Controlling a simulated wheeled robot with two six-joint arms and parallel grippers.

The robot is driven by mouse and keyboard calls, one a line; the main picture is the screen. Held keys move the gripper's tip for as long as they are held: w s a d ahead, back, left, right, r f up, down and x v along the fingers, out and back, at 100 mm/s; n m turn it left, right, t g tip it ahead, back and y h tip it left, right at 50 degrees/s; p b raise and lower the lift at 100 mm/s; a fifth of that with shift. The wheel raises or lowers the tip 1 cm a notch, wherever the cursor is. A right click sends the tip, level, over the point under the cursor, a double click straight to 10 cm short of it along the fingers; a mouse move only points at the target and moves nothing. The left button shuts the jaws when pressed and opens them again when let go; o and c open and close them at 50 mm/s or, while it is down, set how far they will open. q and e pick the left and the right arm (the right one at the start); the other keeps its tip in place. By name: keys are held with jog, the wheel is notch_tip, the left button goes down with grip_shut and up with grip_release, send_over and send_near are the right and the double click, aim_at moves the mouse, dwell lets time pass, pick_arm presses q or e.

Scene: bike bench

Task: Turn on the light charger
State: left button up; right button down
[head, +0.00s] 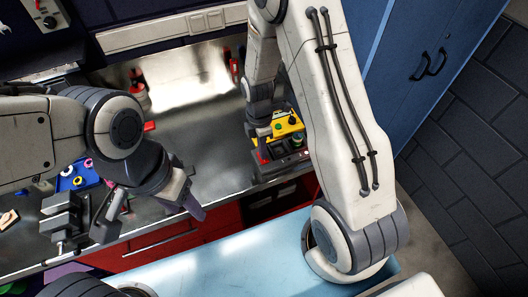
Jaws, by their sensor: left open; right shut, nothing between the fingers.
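A yellow unit (289,126) with a green round part and a black knob stands on the metal bench at the right end. A dark box (284,164) with red parts and slots sits in front of it. I cannot tell for sure which of these is the light charger, and no lit lamp is clear. My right gripper (263,131) is shut and empty, pointing down at the left edge of the yellow unit; whether it touches is hidden. My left gripper (150,214) is open and empty over the front edge of the bench.
A grey vise (62,222) stands at the bench's front edge, left of my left gripper. A blue tray (66,183) with coloured rings lies behind it. A red-topped bottle (139,92) stands at the back. The middle of the metal bench (205,125) is mostly clear.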

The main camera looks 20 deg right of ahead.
aim_at(264, 161)
dwell(0.3)
notch_tip(264, 161, up, 4)
jog(key=p, duration=0.3)
jog(key=shift+s+r+p, duration=0.15)
jog(key=shift+p, duration=0.25)
notch_tip(264, 161, up, 10)
jog(key=s+b, duration=0.1)
jog(key=b, duration=0.2)
jog(key=shift+s, duration=0.15)
jog(key=shift+f, duration=0.2)
jog(key=s+a+r+m+b, duration=0.1)
jog(key=s+a+m+b, duration=0.1)
jog(key=s+a+m, duration=0.3)
jog(key=s+a+r+m+t+y+b, duration=0.1)
jog(key=s+a+m+b, duration=0.2)
jog(key=s, duration=1)
jog(key=a+m, duration=0.3)
jog(key=a, duration=0.1)
jog(key=shift+s, duration=0.4)
